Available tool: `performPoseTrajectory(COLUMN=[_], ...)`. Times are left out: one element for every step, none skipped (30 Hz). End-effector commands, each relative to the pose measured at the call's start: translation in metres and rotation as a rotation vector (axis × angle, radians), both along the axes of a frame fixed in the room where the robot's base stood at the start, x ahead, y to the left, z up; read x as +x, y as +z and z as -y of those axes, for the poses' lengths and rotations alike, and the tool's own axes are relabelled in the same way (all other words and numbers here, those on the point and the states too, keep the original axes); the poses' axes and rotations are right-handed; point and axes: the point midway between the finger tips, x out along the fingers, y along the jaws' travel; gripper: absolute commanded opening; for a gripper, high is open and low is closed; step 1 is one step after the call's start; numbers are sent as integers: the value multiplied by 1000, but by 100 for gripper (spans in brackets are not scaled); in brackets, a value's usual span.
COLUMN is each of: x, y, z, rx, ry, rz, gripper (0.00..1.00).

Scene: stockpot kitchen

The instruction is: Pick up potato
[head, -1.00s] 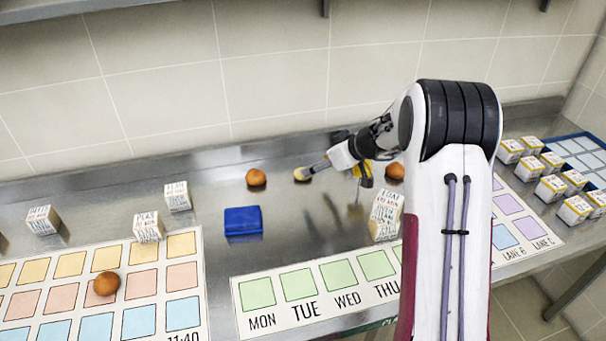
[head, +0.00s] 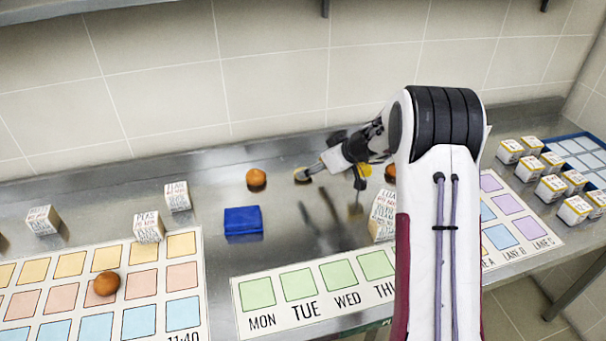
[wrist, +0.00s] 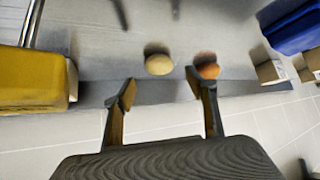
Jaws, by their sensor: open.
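The potato (wrist: 158,64) is pale tan and rounded. It lies on the steel counter just beyond my gripper (wrist: 164,88) in the wrist view, in line with the gap between the fingers. The fingers are open, with nothing between them. In the head view the potato (head: 301,178) is partly covered by the end of my arm, and I cannot tell how high the fingers are above the counter.
An orange-brown round item (head: 256,177) lies left of the potato; another (head: 390,172) is partly behind my arm. A blue box (head: 243,220) stands nearer the front. A yellow object (wrist: 32,82) is close in the wrist view. White labelled boxes (head: 178,195) stand left.

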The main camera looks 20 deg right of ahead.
Motion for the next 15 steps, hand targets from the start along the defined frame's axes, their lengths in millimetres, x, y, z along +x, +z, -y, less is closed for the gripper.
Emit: performPoseTrajectory(x=[0, 0, 0, 0, 0, 1, 1, 2, 3, 3, 4, 6, 7, 8, 11], y=[0, 0, 0, 0, -1, -2, -2, -4, -6, -7, -10, -13, -16, -18, -21], z=[0, 0, 0, 0, 0, 0, -1, -1, -2, -2, -3, -4, -5, -6, -7], rx=[0, 0, 0, 0, 0, 0, 0, 1, 0, 0, 1, 0, 0, 0, 0], ry=[0, 0, 0, 0, 0, 0, 0, 1, 1, 1, 0, 0, 0, 0, -1], rz=[0, 0, 0, 0, 0, 0, 0, 0, -1, -1, -2, -2, -2, -2, -1], gripper=[56, 56, 56, 56, 56, 56, 56, 56, 56, 56, 56, 56, 56, 56, 56])
